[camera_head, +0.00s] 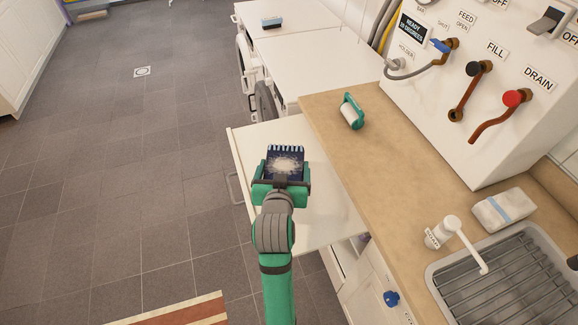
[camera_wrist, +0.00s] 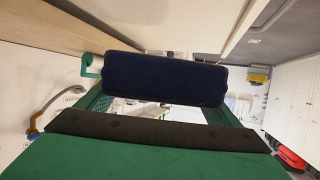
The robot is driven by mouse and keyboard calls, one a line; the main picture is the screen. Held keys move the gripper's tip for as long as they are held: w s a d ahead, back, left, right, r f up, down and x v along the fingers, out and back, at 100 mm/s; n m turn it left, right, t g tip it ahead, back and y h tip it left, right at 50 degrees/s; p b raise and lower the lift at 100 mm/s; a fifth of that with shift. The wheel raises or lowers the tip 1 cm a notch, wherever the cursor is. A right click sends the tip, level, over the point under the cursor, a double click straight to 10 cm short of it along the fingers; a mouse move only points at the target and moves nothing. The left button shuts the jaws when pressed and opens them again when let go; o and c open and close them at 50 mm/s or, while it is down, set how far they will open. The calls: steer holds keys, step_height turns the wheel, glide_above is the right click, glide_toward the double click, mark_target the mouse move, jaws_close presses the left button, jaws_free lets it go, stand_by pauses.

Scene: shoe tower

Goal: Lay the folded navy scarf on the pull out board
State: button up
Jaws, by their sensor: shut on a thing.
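The folded navy scarf (camera_head: 285,162) has a pale pattern on top and a light fringe along its far edge. My gripper (camera_head: 282,178) is shut on it, one finger at each side. In the wrist view the scarf (camera_wrist: 165,80) is a dark navy roll-like bundle across the front of my gripper (camera_wrist: 160,108). The pull out board (camera_head: 325,208) is a white panel drawn out from under the counter. In the head view the scarf appears over the board; I cannot tell the gap between them. My gripper and arm hide part of the board.
A tan counter (camera_head: 400,165) runs along the board's right side, with a green lint roller (camera_head: 351,111) on it. A soap dispenser (camera_head: 445,234), a folded cloth (camera_head: 503,208) and a sink rack (camera_head: 510,285) are farther right. White machines (camera_head: 310,65) stand behind.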

mark_target(285, 161)
steer(key=x, duration=0.4)
steer(key=shift+w, duration=0.15)
steer(key=w+f, duration=0.2)
steer(key=f, duration=0.1)
steer(key=w+f, duration=0.2)
steer(key=shift+w+d+f, duration=0.1)
steer(key=shift+d+f, duration=0.1)
steer(key=shift+f, duration=0.05)
steer(key=shift+w+f, duration=0.25)
steer(key=shift+f, duration=0.05)
step_height(285, 161, down, 3)
steer(key=shift+d+r, duration=0.1)
steer(key=shift+s, duration=0.1)
steer(key=o, duration=1.2)
steer(key=shift+f, duration=0.25)
steer(key=shift+c, duration=0.2)
